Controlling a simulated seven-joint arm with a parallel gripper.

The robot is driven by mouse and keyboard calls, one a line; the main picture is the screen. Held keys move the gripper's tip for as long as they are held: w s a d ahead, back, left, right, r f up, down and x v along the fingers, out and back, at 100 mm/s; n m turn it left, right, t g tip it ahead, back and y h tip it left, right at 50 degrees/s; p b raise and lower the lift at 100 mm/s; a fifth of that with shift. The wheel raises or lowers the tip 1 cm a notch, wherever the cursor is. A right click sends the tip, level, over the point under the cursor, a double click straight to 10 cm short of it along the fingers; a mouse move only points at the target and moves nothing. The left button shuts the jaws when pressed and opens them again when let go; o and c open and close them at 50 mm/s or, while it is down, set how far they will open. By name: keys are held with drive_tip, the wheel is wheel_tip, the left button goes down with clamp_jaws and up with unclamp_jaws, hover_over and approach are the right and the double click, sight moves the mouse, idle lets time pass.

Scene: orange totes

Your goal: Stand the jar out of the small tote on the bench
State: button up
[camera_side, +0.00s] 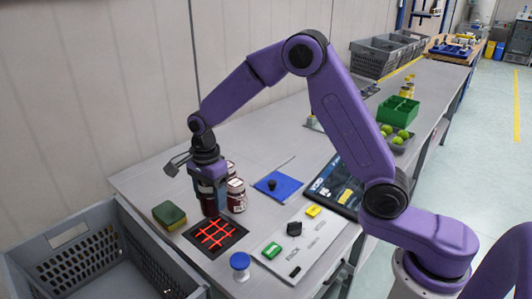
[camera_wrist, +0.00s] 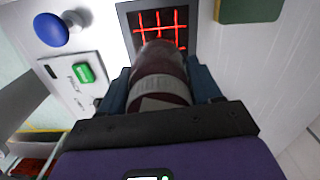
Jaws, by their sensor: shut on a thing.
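My gripper (camera_side: 208,188) points down over the near left part of the bench (camera_side: 150,185), shut around a dark red jar (camera_side: 209,207). In the wrist view the jar (camera_wrist: 160,66) sits between the two blue fingers of my gripper (camera_wrist: 160,88), with a pale label band facing the camera. The jar looks upright in the side view, just behind a black mat with a red grid. I cannot tell whether its base touches the bench. A grey tote (camera_side: 185,272) with slotted walls stands at the lower left; no jar shows in its visible part.
Two similar jars (camera_side: 236,196) stand close right of my gripper. The grid mat (camera_side: 216,236), a green sponge (camera_side: 169,215), a blue knob (camera_side: 240,266) and a button panel (camera_side: 300,240) lie around. A blue plate (camera_side: 278,186) lies farther right.

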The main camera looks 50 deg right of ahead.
drive_tip(key=s+d+r+n, duration=0.2)
drive_tip(key=s+d+r, duration=0.1)
drive_tip(key=s+d, duration=0.6)
drive_tip(key=s+d+r+n, duration=0.2)
drive_tip(key=s+d, duration=0.5)
drive_tip(key=s, duration=0.4)
drive_tip(key=shift+w+f, duration=1.6)
drive_tip(key=shift+w, duration=0.7)
drive_tip(key=shift+w+f, duration=1.65)
drive_tip(key=shift+w, duration=0.7)
drive_tip(key=shift+w+f, duration=1.6)
drive_tip(key=shift+w, duration=0.7)
drive_tip(key=shift+f, duration=1.5)
drive_tip(key=shift+f, duration=0.1)
drive_tip(key=o, duration=1.3)
drive_tip(key=shift+o, duration=0.2)
